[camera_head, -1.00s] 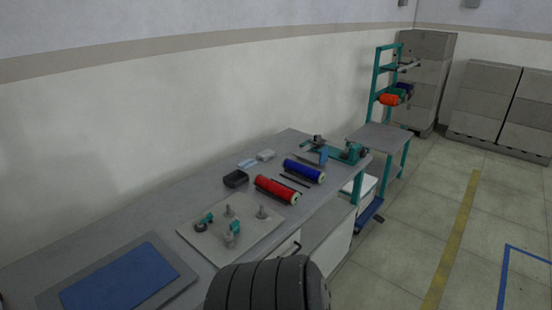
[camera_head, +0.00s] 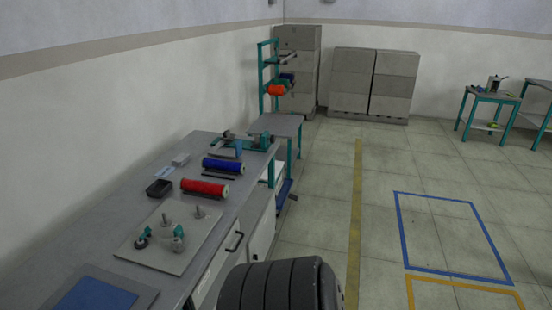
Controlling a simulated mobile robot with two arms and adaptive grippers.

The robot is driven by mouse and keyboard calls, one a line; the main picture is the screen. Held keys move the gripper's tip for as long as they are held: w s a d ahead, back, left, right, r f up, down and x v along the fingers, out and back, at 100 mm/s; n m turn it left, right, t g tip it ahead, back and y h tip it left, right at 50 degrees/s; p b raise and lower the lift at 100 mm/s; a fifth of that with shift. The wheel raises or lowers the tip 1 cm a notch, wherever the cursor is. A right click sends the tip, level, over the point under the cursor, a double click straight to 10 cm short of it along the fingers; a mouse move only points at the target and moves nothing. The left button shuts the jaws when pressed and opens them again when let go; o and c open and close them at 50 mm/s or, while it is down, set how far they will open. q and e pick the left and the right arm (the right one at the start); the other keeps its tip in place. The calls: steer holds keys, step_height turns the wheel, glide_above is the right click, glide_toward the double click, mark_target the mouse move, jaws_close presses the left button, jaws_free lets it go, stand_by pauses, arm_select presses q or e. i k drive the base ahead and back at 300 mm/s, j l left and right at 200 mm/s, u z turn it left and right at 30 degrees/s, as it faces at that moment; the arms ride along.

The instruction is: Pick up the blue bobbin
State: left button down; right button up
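The blue bobbin (camera_head: 223,165) lies on its side on the grey workbench, behind the red bobbin (camera_head: 204,188) and in front of a teal winding device (camera_head: 250,142). A black ribbed part of my own body stands at the bottom centre, well short of the bobbins. Neither of my grippers shows in the head view, and nothing touches the blue bobbin.
The workbench (camera_head: 95,253) runs along the left wall. It carries a plate with pegs (camera_head: 150,255), a black box (camera_head: 159,188) and a blue mat (camera_head: 92,295). A teal rack (camera_head: 262,75) stands beyond. The floor on the right is clear, with tape markings.

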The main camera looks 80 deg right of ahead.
mark_target(236, 167)
steer(key=z, duration=2.3)
steer(key=u, duration=0.8)
steer(key=i+l+u, duration=0.2)
steer(key=l+u, duration=0.3)
steer(key=l, duration=0.15)
steer(key=i+l+u, duration=0.1)
steer(key=l+u, duration=0.35)
steer(key=l, duration=0.25)
steer(key=l+u, duration=0.5)
steer(key=l, duration=0.2)
